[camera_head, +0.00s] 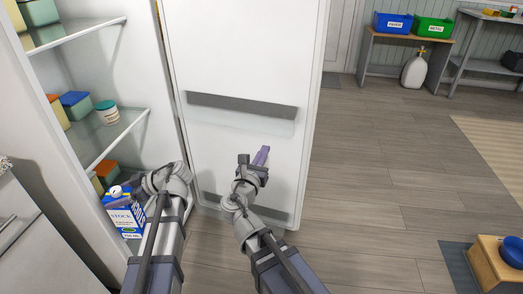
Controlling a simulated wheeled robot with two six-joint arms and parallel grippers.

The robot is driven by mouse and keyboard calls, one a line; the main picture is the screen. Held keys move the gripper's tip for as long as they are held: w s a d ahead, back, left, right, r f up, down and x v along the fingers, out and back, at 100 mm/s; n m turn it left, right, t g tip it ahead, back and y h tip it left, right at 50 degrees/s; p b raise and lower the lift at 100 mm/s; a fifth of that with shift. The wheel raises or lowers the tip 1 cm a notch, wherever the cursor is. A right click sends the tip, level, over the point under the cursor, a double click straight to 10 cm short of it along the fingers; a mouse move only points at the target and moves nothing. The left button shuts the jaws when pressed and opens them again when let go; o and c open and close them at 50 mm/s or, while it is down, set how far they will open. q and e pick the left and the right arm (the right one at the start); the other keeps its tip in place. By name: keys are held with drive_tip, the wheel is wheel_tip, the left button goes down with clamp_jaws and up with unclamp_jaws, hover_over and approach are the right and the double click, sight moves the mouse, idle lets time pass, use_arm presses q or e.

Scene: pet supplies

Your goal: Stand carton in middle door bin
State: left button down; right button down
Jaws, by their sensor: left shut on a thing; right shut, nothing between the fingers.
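A blue and white carton (123,217) labelled STOCK stands upright at the lower left, in front of the open fridge's lower shelves. My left gripper (133,187) is shut on its upper part, coming from the right, and hides some of its top. The open fridge door (240,50) fills the middle of the head view. A bin with a grey strip (240,104) and clear front crosses the door, and a lower bin (243,207) sits near its bottom edge. My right gripper (262,156) is shut and empty in front of the door, between these two bins.
Glass fridge shelves (115,137) at left hold a jar (107,113) and several boxes. A low wooden stand with a blue bowl (512,251) is at lower right; a table with bins (410,36) stands far back.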

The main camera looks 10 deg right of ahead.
sight(277, 127)
drive_tip(key=x, duration=1.1)
drive_tip(key=shift+w+d, duration=0.2)
drive_tip(key=shift+w, duration=0.1)
